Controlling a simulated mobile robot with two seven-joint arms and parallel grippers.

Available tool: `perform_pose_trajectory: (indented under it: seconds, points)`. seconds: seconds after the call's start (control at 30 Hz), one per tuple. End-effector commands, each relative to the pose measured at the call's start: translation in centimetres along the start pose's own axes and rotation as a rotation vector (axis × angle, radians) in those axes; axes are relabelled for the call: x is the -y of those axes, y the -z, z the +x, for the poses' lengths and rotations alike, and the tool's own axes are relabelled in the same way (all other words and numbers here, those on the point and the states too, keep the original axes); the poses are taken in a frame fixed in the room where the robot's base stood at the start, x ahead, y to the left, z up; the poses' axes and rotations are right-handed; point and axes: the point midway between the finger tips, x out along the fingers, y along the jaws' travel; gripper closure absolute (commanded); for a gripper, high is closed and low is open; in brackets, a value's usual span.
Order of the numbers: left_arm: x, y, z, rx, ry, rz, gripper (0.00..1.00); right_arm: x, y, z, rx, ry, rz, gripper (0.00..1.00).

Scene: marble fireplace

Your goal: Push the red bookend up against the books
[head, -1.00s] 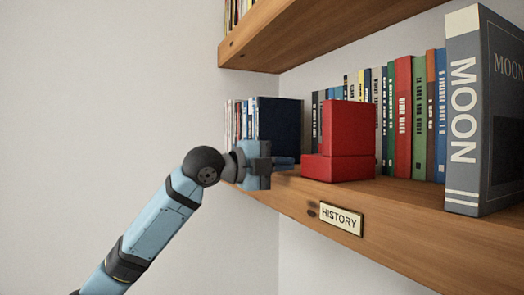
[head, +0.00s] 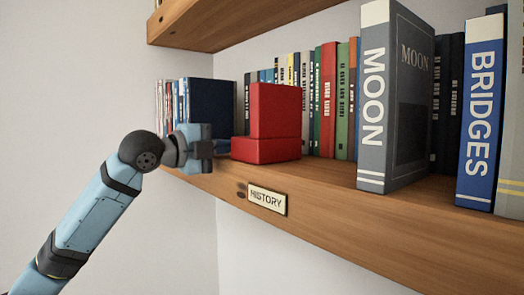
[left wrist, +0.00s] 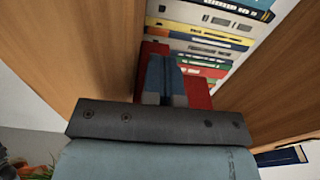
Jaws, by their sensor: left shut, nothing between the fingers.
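The red bookend (head: 275,112) stands upright on the wooden shelf, with a low foot extending left of its tall plate. Bare shelf separates it from the large grey MOON book (head: 380,120) on its right. A row of thinner books (head: 328,100) stands behind it. My left gripper (head: 224,147) is shut and empty, level with the foot at its left end. I cannot tell whether they touch. In the left wrist view the blue fingers (left wrist: 166,80) are together, with red bookend parts (left wrist: 198,92) showing on both sides. My right gripper is out of view.
A dark navy book (head: 212,108) and pale thin books stand behind my left gripper. A blue BRIDGES book (head: 481,110) is at the right. An upper shelf (head: 215,22) hangs above. A HISTORY label (head: 267,198) is on the shelf's front edge.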

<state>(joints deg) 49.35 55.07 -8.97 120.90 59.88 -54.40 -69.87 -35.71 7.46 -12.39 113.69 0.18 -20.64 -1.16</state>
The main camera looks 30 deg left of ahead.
Motion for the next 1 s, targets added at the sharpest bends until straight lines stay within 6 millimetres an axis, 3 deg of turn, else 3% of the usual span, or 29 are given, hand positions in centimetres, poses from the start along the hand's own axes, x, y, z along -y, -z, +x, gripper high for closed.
perform_pose_trajectory:
  seconds: [0.53, 1.0]
  points:
    - [0.1, 4.0, 0.2, -0.002, -0.001, 0.002, 1.00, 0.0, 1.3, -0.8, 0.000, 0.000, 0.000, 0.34]
    - [0.0, 1.8, 0.1, 0.001, -0.003, 0.000, 1.00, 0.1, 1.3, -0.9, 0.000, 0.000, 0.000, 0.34]
